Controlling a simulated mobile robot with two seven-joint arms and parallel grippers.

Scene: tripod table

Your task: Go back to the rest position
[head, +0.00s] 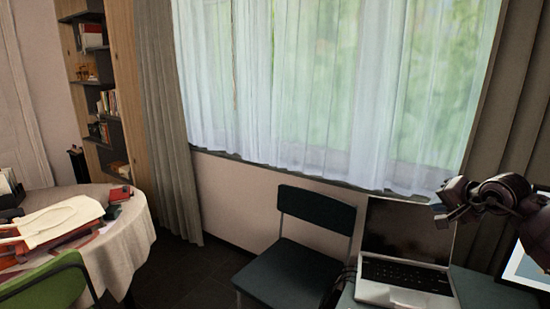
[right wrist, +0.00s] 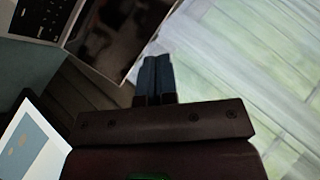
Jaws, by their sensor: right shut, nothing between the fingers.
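My right gripper (head: 440,213) is at the right of the head view, raised in front of the window side and beside the open laptop's screen. In the right wrist view its two dark blue fingers (right wrist: 154,80) are together with nothing between them. My left gripper is in neither view. No tripod can be made out in either view.
An open laptop (head: 405,275) stands on a dark desk (head: 478,290) at the lower right, with a bright screen (head: 528,268) beside it. A dark chair (head: 312,250) stands left of it. A round table (head: 128,235) with a white cloth, a cloth bag (head: 58,222) and a green chair (head: 45,288) are at the left.

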